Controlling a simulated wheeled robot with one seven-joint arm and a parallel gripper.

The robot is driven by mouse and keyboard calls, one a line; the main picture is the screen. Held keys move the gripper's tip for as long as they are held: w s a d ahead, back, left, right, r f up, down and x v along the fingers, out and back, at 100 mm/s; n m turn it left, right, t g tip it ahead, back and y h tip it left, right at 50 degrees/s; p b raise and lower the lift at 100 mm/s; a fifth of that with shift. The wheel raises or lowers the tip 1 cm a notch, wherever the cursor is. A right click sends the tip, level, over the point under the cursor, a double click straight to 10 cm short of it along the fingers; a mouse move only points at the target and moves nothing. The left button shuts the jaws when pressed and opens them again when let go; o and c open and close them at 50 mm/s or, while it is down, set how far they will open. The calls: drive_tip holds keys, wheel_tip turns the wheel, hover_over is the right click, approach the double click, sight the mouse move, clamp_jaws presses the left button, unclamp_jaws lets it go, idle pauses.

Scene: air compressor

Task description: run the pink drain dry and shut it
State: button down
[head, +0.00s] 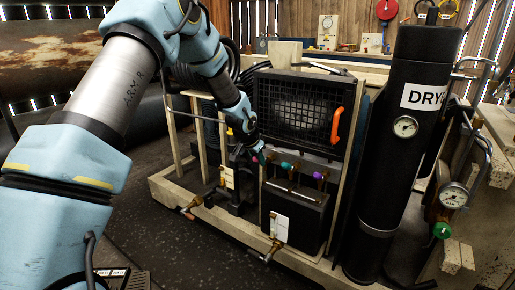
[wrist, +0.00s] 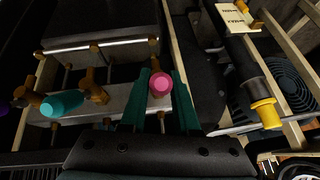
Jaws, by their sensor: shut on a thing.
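The pink drain knob (wrist: 161,84) sits between the two dark teal fingers of my gripper (wrist: 160,92) in the wrist view. My gripper is shut on it, one finger on each side. In the head view my arm reaches down to the compressor frame, and the gripper (head: 257,152) is at the left end of the row of coloured knobs. The pink knob (head: 263,157) shows there only as a small patch. The drain's outlet and any water from it cannot be made out.
A teal knob (head: 286,166) and a purple knob (head: 320,175) stand to the right of the pink one. The teal knob (wrist: 62,103) is left of my fingers in the wrist view. An orange handle (head: 337,125) and a tall black dryer (head: 392,170) stand further right.

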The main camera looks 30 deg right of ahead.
drive_tip(key=shift+d+r+g+y+p, duration=0.15)
drive_tip(key=shift+r+g+y+p, duration=0.5)
drive_tip(key=shift+p, duration=1.15)
drive_tip(key=shift+w+d+f+y, duration=0.15)
drive_tip(key=shift+y, duration=0.1)
drive_tip(key=c, duration=0.7)
unclamp_jaws()
drive_tip(key=shift+o, duration=0.2)
drive_tip(key=v, duration=1)
drive_tip(key=shift+s+r, duration=0.2)
drive_tip(key=shift+r, duration=0.1)
